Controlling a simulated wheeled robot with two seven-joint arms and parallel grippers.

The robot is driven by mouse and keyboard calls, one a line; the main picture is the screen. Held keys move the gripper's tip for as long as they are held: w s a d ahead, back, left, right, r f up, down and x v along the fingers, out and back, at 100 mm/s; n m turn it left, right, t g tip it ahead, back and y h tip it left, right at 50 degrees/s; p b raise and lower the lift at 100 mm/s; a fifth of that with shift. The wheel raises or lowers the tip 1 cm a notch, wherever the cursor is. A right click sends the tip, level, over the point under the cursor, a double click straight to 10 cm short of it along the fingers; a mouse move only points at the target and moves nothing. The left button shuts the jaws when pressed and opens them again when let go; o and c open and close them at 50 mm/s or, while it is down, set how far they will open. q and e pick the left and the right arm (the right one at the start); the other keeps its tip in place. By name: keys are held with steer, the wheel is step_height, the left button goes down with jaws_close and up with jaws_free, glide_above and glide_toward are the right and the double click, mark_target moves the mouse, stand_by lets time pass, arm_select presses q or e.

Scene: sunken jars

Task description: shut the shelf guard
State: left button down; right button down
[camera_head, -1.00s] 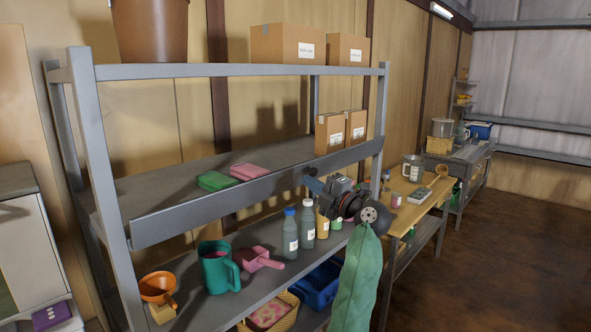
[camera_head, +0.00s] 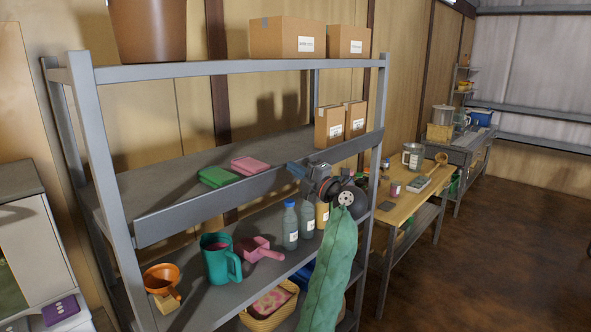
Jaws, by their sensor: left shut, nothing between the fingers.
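The shelf guard (camera_head: 220,205) is a long flat grey bar across the front of the middle level of a grey metal shelf rack (camera_head: 230,70). It runs from the left front post to the right front post. My left gripper (camera_head: 294,170) is shut and empty, at the front of the guard right of its middle. It overlaps the bar in the picture; whether it touches I cannot tell. My left arm, in a green sleeve, rises from the bottom and hides part of the lower shelf. My right gripper is not in view.
Green (camera_head: 218,177) and pink (camera_head: 250,164) packs and small cartons (camera_head: 329,127) stand behind the guard. Below are bottles (camera_head: 290,228), a teal jug (camera_head: 218,260), a pink scoop (camera_head: 255,247) and an orange funnel (camera_head: 161,279). A wooden table (camera_head: 402,207) stands to the right.

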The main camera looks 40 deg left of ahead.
arm_select(q)
steer(key=shift+w+a+r, duration=0.1)
steer(key=shift+a+r, duration=0.45)
steer(key=shift+a, duration=0.3)
